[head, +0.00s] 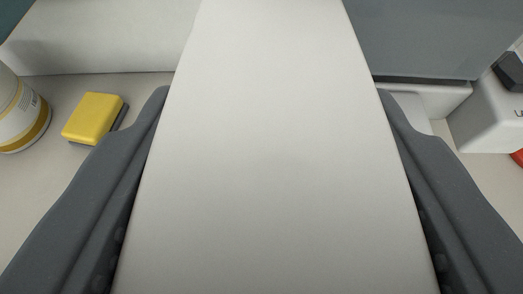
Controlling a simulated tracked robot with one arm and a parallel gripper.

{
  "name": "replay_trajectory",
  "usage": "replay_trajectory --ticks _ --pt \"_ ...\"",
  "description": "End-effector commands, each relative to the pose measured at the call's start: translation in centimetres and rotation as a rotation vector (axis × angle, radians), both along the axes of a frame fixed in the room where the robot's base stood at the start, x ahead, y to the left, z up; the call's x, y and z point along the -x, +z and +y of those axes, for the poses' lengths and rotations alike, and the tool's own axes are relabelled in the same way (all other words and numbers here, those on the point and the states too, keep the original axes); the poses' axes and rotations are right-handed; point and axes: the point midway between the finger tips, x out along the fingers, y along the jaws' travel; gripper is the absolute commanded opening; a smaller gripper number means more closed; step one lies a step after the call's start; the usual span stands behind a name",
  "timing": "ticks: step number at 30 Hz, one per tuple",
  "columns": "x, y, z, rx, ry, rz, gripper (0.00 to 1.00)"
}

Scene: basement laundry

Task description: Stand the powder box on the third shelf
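A large plain off-white box, seemingly the powder box (270,160), fills the middle of the head view from the bottom edge past the top edge. My gripper (272,90) has one dark grey finger along each side of it, and both fingers lie against its sides with no clear gap. The box hides what is directly behind it. Its far end is out of frame, and no label shows on the face toward me. I cannot tell which surface is the third shelf.
On a pale surface (65,180) at the left are a yellow sponge (92,117) and a white bottle with a yellow band (22,115). A white container with a black cap (485,115) and a red thing (517,157) are at the right. A grey panel (430,40) is behind.

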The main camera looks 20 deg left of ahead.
Motion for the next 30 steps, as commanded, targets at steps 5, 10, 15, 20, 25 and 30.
replay_trajectory --ticks 5,10,15,20,25,30 --pt "0.0 -2.1 -0.1 0.001 -0.001 0.001 0.00" --pt "0.0 -2.7 -0.1 0.000 -0.001 -0.002 0.00" --pt "0.1 -2.9 -0.2 0.002 -0.002 0.004 0.67" --pt "0.0 -2.9 -0.2 0.000 -0.002 0.002 0.69" --pt "0.1 -2.8 -0.3 0.000 -0.003 0.001 0.69" --pt "1.0 -2.4 -0.6 0.001 -0.004 0.002 0.69"
